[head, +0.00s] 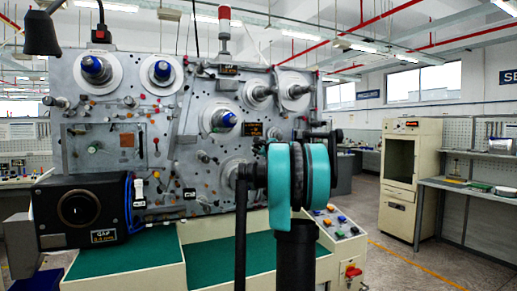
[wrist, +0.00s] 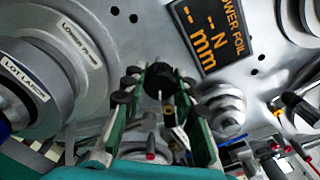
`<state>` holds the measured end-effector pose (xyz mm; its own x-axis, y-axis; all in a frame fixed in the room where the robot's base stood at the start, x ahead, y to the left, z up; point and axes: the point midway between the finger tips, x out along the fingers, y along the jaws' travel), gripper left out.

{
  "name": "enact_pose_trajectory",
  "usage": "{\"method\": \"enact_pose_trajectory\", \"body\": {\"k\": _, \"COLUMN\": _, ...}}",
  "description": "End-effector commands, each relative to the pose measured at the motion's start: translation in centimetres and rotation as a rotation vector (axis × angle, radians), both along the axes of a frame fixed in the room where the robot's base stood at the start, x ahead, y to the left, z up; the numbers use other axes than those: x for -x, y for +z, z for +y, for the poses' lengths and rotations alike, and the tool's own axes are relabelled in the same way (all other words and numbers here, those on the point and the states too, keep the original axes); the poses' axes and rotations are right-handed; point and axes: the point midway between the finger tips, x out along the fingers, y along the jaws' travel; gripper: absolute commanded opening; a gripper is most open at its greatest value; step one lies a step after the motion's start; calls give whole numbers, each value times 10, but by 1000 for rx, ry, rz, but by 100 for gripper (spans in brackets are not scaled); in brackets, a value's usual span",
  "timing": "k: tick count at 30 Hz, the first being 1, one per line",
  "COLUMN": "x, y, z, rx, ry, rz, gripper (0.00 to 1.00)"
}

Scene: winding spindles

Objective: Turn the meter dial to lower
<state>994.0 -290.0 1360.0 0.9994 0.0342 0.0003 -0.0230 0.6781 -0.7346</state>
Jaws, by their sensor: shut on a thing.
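In the wrist view, my gripper (wrist: 158,80) has its two green-sided fingers with black tips on either side of a round black knob (wrist: 158,76), which I take to be the meter dial. The fingers are shut on the knob at the grey panel. A pale line shows on or just below the knob; its setting cannot be read. Up and right of it is a black display (wrist: 210,35) with orange text, partly cut off, reading "...OWER FOIL", "N" and "mm". This display also shows in the head view (head: 252,130). There my teal arm hides the gripper and knob.
Large grey spindles (wrist: 35,80) with labels stand close at the left in the wrist view, and a smaller stepped roller (wrist: 222,105) at the right. The head view shows the grey machine panel (head: 185,130), a black gap gauge box (head: 80,212) and a button console (head: 340,225).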

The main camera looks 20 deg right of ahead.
Motion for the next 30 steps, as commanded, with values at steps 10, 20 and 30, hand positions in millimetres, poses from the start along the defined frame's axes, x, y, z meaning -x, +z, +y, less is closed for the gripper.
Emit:
{"method": "enact_pose_trajectory", "body": {"k": 10, "x": 0, "y": -1, "z": 0, "rx": -17, "ry": -1, "rz": 1, "gripper": 0}}
{"method": "enact_pose_trajectory", "body": {"k": 20, "x": 0, "y": -1, "z": 0, "rx": -16, "ry": -1, "rz": 1, "gripper": 48}}
{"method": "enact_pose_trajectory", "body": {"k": 30, "x": 2, "y": 0, "z": 0, "rx": -17, "ry": 0, "rz": 1, "gripper": 49}}
